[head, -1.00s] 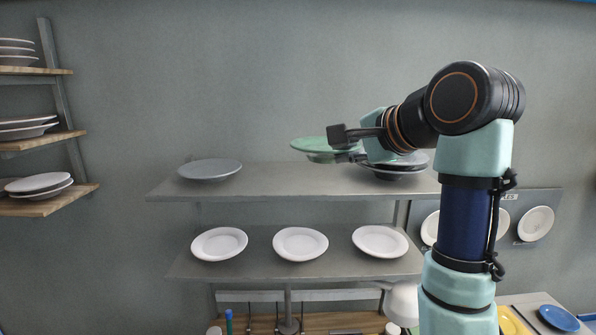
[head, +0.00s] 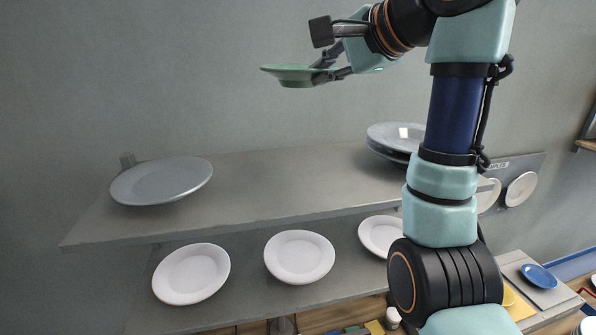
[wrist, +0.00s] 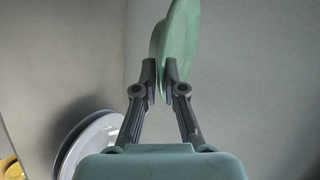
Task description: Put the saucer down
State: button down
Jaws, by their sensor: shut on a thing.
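A green saucer (head: 292,75) is held in the air, well above the upper grey shelf, in the head view. My gripper (head: 322,76) is shut on its right edge. In the wrist view the green saucer (wrist: 180,45) shows edge-on between the two fingertips of my gripper (wrist: 160,80). The upper grey shelf (head: 270,185) has a grey plate (head: 162,181) at its left end and a stack of grey plates (head: 395,136) at its right. The shelf's middle is bare.
The lower shelf (head: 240,305) carries white plates, such as one at the left (head: 191,273) and one in the middle (head: 299,256). My arm hides part of the right side. A blue plate (head: 539,276) lies at the lower right.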

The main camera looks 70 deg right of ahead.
aim_at(320, 190)
notch_tip(320, 190, down, 19)
jog(key=shift+f+p, duration=0.1)
jog(key=shift+p, duration=1.05)
jog(key=c, duration=1.6)
grip_release()
jog(key=shift+f, duration=0.1)
jog(key=shift+o, duration=0.3)
